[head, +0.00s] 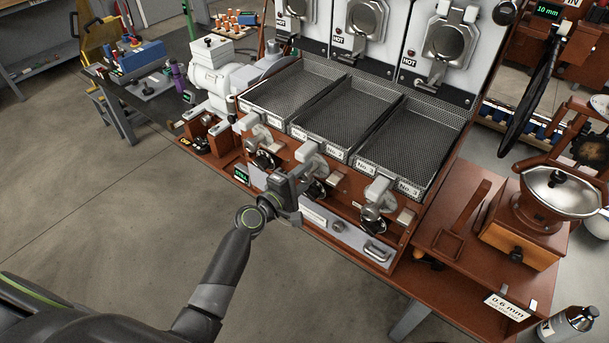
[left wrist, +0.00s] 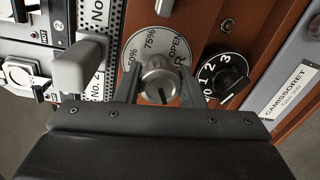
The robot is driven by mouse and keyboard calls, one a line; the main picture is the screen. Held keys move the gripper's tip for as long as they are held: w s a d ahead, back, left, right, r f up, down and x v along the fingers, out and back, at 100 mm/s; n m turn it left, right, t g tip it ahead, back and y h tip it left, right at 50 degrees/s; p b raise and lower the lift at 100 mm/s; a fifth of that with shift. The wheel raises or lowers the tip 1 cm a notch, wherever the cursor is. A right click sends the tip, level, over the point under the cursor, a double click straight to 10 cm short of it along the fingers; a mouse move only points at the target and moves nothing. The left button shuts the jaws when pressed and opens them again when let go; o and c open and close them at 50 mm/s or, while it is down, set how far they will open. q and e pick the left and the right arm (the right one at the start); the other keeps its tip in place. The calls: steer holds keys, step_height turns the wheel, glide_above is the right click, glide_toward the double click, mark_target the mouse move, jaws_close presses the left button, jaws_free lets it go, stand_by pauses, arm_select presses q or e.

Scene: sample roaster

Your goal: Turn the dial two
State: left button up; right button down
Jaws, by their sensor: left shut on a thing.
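My left gripper (head: 298,184) is at the front panel of the roaster below the middle tray, No. 2 (head: 335,152). In the left wrist view its fingers (left wrist: 160,92) are shut on a silver slotted knob (left wrist: 160,78), one on each side. The knob sits on a round grey dial plate (left wrist: 151,42) marked 50%, 75% and OPEN. The fingers hide the lower part of the plate. Beside it is a black dial (left wrist: 228,77) numbered 1, 2, 3; the gripper is not on it. My right gripper is out of view.
Trays No. 1 (head: 285,124) and No. 3 (head: 394,173) flank the middle one. A pale handle (left wrist: 82,66) stands close left of the gripper in the left wrist view. The floor in front is clear.

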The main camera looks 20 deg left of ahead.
arm_select(q)
steer(key=o, duration=1)
steer(key=shift+c, duration=0.2)
steer(key=shift+s, duration=0.1)
steer(key=shift+s+a, duration=0.2)
steer(key=shift+s, duration=0.15)
steer(key=b+v, duration=0.3)
steer(key=v, duration=1.3)
steer(key=shift+s+r, duration=0.2)
steer(key=shift+a, duration=0.1)
